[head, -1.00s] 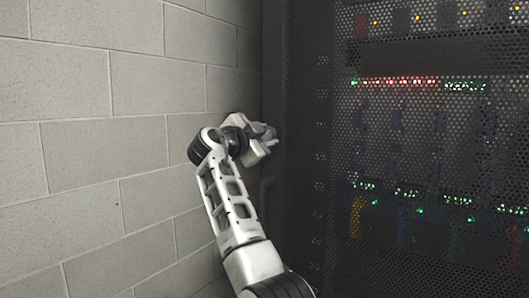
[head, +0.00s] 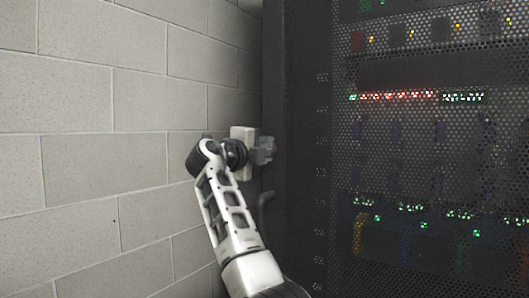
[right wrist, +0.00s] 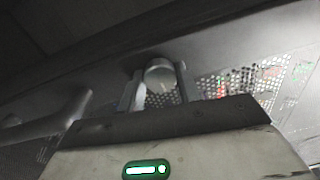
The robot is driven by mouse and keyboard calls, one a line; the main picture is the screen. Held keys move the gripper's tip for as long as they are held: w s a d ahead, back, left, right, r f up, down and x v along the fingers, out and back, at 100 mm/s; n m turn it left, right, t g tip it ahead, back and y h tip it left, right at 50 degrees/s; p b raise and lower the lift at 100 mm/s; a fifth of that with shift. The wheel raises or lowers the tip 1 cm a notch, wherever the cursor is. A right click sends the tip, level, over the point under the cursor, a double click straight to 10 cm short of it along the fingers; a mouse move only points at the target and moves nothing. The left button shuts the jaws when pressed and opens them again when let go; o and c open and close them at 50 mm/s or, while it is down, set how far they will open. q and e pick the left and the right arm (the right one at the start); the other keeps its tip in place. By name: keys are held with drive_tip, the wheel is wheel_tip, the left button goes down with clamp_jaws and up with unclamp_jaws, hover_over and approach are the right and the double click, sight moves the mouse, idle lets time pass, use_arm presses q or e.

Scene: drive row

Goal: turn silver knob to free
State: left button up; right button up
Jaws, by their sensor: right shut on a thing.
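The silver knob (right wrist: 160,74) is a round, light grey disc on the dark edge of the rack door in the right wrist view. My right gripper (head: 265,150) is at the left edge of the rack, its jaws facing the door frame. In the right wrist view its two fingers stand on either side of the knob, and the gripper (right wrist: 158,80) is shut on it. In the head view the fingers hide the knob, and I cannot read its pointer. My left gripper is in neither view.
The dark rack with a perforated door (head: 430,150) fills the right side, with red and green lights behind it. A dark curved handle (head: 264,205) is just below the gripper. A pale block wall (head: 100,130) is close on the left.

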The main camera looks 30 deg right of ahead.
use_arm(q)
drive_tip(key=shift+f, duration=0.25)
use_arm(e)
drive_tip(key=shift+m, duration=0.5)
drive_tip(key=o, duration=1)
use_arm(q)
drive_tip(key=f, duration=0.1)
drive_tip(key=b, duration=0.1)
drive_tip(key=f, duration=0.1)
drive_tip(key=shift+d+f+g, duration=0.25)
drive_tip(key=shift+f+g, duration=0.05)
use_arm(e)
drive_tip(key=v, duration=1.6)
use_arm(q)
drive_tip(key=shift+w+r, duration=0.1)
use_arm(e)
drive_tip(key=shift+r, duration=0.15)
